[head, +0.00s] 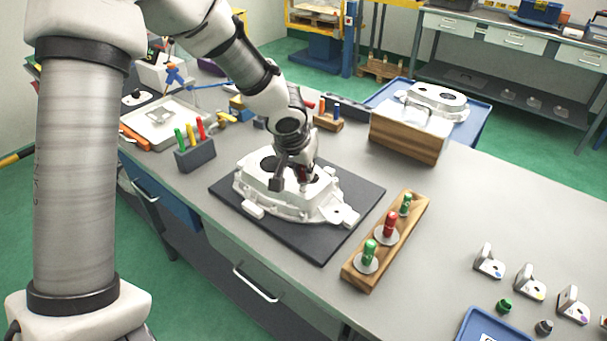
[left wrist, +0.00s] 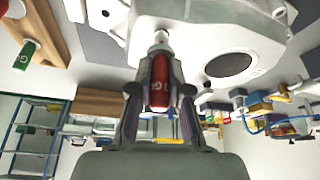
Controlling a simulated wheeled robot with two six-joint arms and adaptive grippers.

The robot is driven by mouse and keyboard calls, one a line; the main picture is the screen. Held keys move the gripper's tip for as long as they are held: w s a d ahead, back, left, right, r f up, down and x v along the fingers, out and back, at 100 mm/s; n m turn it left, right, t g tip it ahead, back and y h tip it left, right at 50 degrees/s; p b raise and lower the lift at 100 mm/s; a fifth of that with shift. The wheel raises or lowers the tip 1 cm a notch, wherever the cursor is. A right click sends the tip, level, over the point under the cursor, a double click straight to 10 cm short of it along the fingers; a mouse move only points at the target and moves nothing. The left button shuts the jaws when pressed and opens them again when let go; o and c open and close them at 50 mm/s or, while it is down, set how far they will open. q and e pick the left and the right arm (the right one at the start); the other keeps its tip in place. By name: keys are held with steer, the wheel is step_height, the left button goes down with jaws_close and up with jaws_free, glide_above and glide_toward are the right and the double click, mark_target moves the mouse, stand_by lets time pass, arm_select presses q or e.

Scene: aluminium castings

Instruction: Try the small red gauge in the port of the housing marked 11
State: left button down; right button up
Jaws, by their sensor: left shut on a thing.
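The pale cast housing (head: 258,184) lies on a dark mat (head: 232,202) in the middle of the bench; I cannot read its number. My left gripper (head: 302,180) points down over it. In the left wrist view, the left gripper (left wrist: 158,95) is shut on a red gauge (left wrist: 159,72) with a pale letter on its handle. The gauge's metal end points at the housing (left wrist: 205,35), beside a large dark round opening (left wrist: 228,65). I cannot tell whether the tip is inside a port or only against it. My right gripper is not in view.
A wooden rack (head: 358,270) right of the mat holds two green gauges and a red one (head: 390,222). A dark block (head: 195,155) with coloured pens stands left. A wooden box (head: 405,140) stands behind. Small brackets (head: 489,260) lie right. The bench's right side has free room.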

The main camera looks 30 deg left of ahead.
arm_select(q)
steer(key=shift+r+p, duration=1.95)
steer(key=shift+r, duration=0.65)
steer(key=shift+f, duration=0.1)
step_height(320, 180, down, 4)
steer(key=b, duration=0.4)
steer(key=shift+r, duration=0.2)
steer(key=shift+b, duration=0.95)
steer(key=shift+f+b, duration=0.8)
steer(key=shift+b, duration=0.05)
stand_by(0.4)
steer(key=shift+s, duration=0.1)
stand_by(1.0)
